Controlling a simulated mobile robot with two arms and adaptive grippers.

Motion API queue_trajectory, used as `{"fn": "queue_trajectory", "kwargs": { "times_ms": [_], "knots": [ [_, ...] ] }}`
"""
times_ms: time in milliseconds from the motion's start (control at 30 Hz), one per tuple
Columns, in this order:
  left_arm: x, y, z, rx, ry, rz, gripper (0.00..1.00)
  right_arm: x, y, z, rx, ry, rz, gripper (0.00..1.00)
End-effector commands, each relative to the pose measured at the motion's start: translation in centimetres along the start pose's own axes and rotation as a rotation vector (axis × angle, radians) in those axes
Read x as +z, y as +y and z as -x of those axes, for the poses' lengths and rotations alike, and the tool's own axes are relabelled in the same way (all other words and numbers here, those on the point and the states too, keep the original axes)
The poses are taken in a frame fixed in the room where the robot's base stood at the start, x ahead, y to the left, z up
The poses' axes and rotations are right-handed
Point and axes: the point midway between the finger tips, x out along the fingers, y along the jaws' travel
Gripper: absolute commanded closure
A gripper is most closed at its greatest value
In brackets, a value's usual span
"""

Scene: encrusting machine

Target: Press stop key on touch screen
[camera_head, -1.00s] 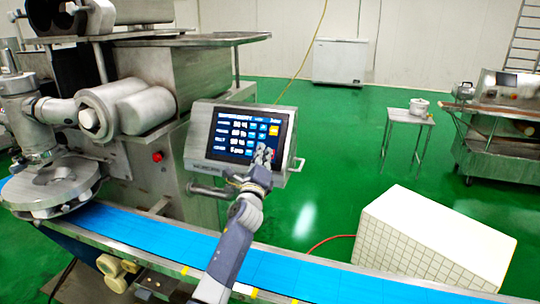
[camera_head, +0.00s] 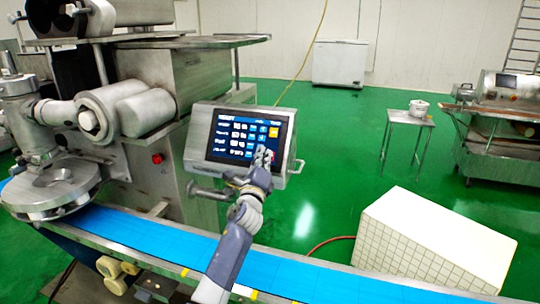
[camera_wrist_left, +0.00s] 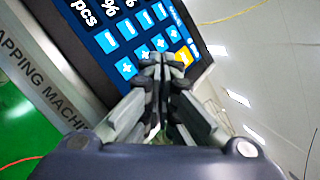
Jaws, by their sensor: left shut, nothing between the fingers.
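The touch screen (camera_head: 238,134) sits in a grey metal housing on the encrusting machine. It shows white text rows, blue keys and a yellow-orange key (camera_head: 273,132) near its right edge. My left gripper (camera_head: 264,152) is shut and empty at the lower right of the screen, hiding some lower keys. In the left wrist view, the closed fingertips (camera_wrist_left: 160,62) overlap the blue plus keys, close beside the yellow key (camera_wrist_left: 184,56). I cannot tell whether they touch the glass. No key is readable as stop. My right gripper is not in view.
A blue conveyor belt (camera_head: 150,238) runs below the screen. A grey handle (camera_head: 297,166) is on the housing's right side. A white tiled block (camera_head: 425,240) stands at the right. Green floor is free behind it, up to a small table (camera_head: 408,119).

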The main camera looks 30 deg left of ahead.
Motion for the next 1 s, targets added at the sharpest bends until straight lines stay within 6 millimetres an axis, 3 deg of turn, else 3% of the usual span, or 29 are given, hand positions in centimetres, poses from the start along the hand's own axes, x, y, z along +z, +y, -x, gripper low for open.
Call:
{"fn": "queue_trajectory", "kwargs": {
  "times_ms": [433, 1000],
  "knots": [
    [0.4, -0.4, 0.5, 0.0, 0.0, -0.001, 1.0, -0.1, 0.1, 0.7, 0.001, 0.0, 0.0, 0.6],
    [2.9, -2.9, 3.8, 0.001, 0.0, 0.0, 1.0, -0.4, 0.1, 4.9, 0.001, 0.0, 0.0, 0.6]
  ]
}}
